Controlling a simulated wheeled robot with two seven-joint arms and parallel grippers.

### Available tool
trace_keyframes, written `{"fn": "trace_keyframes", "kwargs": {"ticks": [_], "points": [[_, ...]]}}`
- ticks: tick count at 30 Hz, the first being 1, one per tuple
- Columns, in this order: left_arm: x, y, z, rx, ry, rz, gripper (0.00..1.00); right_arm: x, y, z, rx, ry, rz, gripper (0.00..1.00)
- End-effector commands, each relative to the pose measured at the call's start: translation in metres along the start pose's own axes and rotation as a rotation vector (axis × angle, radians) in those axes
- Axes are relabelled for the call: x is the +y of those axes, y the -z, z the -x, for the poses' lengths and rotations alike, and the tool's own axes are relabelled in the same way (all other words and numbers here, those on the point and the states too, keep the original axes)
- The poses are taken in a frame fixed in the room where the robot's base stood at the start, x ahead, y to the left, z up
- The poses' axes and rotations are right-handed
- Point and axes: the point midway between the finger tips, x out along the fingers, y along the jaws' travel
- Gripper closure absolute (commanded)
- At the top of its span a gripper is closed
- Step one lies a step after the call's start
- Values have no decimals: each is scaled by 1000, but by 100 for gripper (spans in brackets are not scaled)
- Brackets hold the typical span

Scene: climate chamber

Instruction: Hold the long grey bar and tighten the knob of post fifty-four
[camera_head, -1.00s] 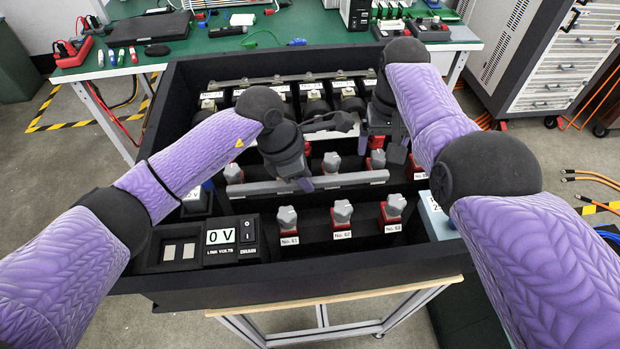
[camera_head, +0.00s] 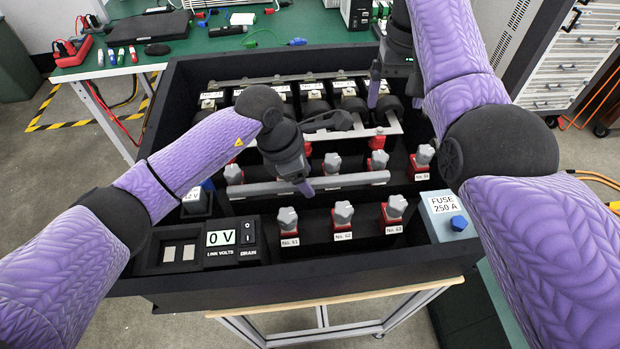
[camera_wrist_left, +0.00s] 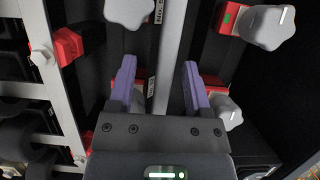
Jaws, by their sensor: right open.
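The long grey bar (camera_head: 350,181) runs across the black box between two rows of posts. My left gripper (camera_head: 305,188) is over the bar's middle. In the left wrist view, the bar (camera_wrist_left: 172,55) passes between its purple fingers (camera_wrist_left: 160,80), with visible gaps on both sides, so it is open. Post fifty-four (camera_head: 422,167) is a red post with a grey knob (camera_head: 424,153), at the right end of the middle row, labelled No. 54. My right gripper (camera_head: 374,88) is open above the back right of the box, away from that knob; its fingers are partly hidden.
Knobbed posts No. 61, 62 and 63 (camera_head: 342,215) stand in the front row. A paler bar (camera_head: 345,134) lies behind the middle row. A fuse block (camera_head: 448,215) with a blue knob is at the right wall. A 0 V display (camera_head: 221,237) sits front left.

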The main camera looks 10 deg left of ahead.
Motion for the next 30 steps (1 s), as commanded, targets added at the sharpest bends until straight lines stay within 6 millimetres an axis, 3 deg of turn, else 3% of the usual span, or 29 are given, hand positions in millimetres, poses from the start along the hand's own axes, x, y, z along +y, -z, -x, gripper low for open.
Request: {"fn": "trace_keyframes", "kwargs": {"ticks": [8, 18, 21, 30], "points": [[-1, 0, 2, 1, 4, -1, 35, 0, 0, 1, 0, 0, 0, 14], [0, -1, 80, 1, -1, -2, 35, 0, -1, 26, 9, -1, 0, 14], [0, 0, 94, 0, 0, 0, 35, 0, -1, 28, 9, -2, 0, 14], [0, 0, 99, 1, 4, -1, 35, 0, -1, 27, 9, -2, 0, 14]]}}
